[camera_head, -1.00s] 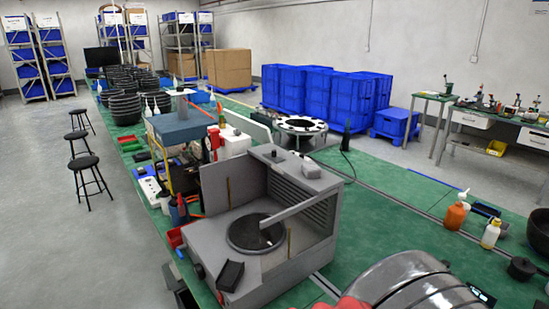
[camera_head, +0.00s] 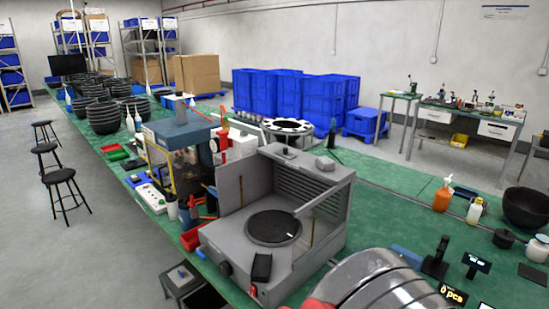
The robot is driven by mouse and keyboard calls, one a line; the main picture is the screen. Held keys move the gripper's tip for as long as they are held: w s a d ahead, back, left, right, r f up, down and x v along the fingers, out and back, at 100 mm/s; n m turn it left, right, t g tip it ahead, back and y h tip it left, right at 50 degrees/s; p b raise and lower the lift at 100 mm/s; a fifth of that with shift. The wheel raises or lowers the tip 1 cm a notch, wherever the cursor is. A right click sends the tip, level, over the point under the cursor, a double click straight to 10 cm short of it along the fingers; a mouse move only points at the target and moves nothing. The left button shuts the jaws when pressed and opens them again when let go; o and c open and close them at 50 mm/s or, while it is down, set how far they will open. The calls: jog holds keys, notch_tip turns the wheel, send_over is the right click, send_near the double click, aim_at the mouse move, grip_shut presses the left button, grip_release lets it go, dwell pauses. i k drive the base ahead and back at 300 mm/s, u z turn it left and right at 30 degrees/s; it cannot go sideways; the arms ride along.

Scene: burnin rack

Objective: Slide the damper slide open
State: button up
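A grey box-like machine (camera_head: 218,236) stands on the green bench at lower centre, open toward me. A round black disc (camera_head: 272,228) lies on its floor. Louvred slats (camera_head: 318,200) line the back wall, and a small grey fitting (camera_head: 288,151) sits on the top edge. A dark block-like part (camera_head: 261,267) and a round knob (camera_head: 225,268) are on the front. I cannot tell for sure which part is the damper slide. My gripper is not in view; a large silver and red rounded shape, which may be part of my arm, covers the bottom edge.
Tools and a red tray (camera_head: 192,238) crowd the bench left of the machine. An orange bottle (camera_head: 443,195), a white bottle (camera_head: 475,210), a dark bowl (camera_head: 526,207) and small displays (camera_head: 477,262) are at right. Green bench top is clear behind the machine to its right.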

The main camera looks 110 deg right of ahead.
aim_at(285, 153)
jog(key=u, duration=0.1)
jog(key=i, duration=0.3)
jog(key=z, duration=4.35)
